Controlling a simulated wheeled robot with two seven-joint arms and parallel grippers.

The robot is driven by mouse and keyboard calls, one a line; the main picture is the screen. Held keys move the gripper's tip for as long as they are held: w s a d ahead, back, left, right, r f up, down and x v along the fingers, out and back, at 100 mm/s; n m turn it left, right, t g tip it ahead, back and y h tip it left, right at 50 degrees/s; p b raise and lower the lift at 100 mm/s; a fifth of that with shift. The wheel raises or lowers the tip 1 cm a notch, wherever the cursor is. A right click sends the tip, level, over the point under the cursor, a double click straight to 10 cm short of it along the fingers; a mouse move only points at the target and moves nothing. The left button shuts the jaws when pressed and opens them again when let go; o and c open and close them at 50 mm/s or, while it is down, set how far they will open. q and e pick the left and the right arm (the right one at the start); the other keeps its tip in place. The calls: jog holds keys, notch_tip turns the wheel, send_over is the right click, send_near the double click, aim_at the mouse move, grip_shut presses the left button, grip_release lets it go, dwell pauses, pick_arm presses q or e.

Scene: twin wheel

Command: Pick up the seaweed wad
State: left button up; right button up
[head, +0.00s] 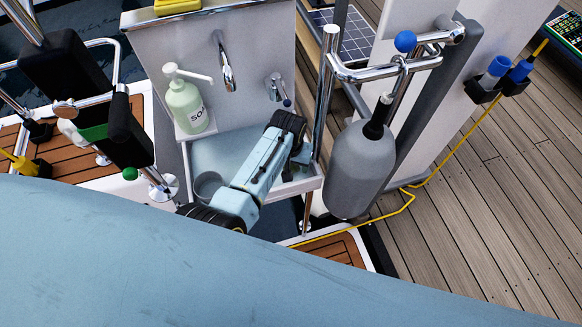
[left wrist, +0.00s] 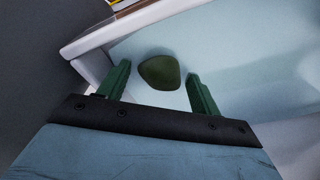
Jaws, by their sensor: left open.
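The seaweed wad (left wrist: 160,72) is a small dark green rounded lump on a pale blue surface in the left wrist view. My left gripper (left wrist: 158,82) has two green fingers, spread apart. The wad shows between the fingertips, with a visible gap on each side, and the fingers do not grip it. In the head view my blue arm reaches over the sink basin (head: 215,150); the wad and the left fingers cannot be made out there. My right gripper is in neither view.
A soap bottle (head: 186,103) stands at the basin's left rim, below a wall tap (head: 225,62). A chrome rail (head: 385,70) and a hanging grey bottle-shaped object (head: 358,170) are close on the right. A pale rim (left wrist: 110,32) edges the surface near the left finger.

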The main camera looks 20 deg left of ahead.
pick_arm(q)
jog(key=c, duration=1)
jog(key=shift+c, duration=0.2)
jog(key=shift+r, duration=0.1)
